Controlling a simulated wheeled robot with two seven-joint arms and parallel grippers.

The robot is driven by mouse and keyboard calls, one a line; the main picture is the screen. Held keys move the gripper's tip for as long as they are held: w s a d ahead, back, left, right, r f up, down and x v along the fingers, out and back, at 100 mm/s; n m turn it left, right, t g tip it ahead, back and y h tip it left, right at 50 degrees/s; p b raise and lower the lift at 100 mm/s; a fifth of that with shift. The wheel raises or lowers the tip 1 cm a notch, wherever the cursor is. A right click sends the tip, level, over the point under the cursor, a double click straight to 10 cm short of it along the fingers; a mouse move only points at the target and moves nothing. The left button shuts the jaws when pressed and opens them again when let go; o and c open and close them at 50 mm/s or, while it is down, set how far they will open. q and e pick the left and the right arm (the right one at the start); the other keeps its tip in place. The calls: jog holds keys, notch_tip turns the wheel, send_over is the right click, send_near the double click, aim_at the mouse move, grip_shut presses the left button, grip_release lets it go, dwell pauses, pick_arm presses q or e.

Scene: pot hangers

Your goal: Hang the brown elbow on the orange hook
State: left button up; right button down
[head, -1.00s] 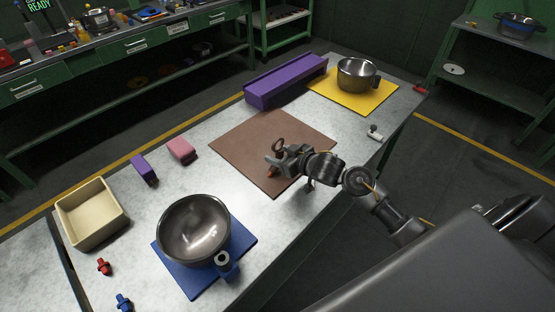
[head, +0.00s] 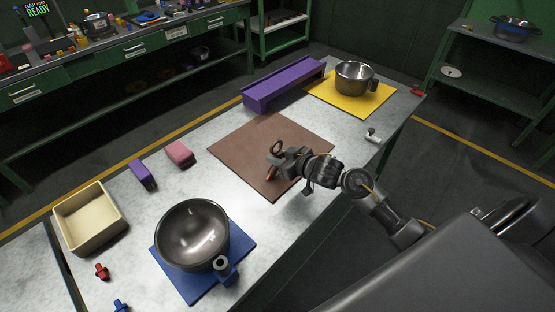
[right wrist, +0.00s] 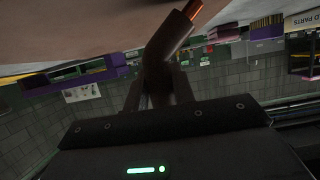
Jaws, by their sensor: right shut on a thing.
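My right gripper (head: 276,158) is shut on the brown elbow, above the brown mat (head: 235,145) on the table. In the right wrist view the brown elbow (right wrist: 160,62) is a bent dark brown pipe between the two fingers, with a bright orange-copper end at the top. In the head view, a brown ring-like end (head: 277,147) shows above the fingers and an orange end (head: 271,173) below them. I cannot pick out a separate orange hook in either view. My left gripper is not in view.
A metal bowl (head: 192,232) is on a blue mat and a pot (head: 354,77) on a yellow mat. A purple channel (head: 285,85), pink block (head: 179,153), purple block (head: 142,173) and beige bin (head: 90,217) stand around. The table's front centre is clear.

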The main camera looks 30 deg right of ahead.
notch_tip(320, 180, up, 3)
jog(key=shift+f, duration=0.2)
jog(key=s+d+r+p, duration=0.1)
jog(key=s+d+r, duration=0.7)
jog(key=s+r, duration=0.2)
jog(key=shift+s, duration=0.7)
jog(key=shift+f, duration=0.1)
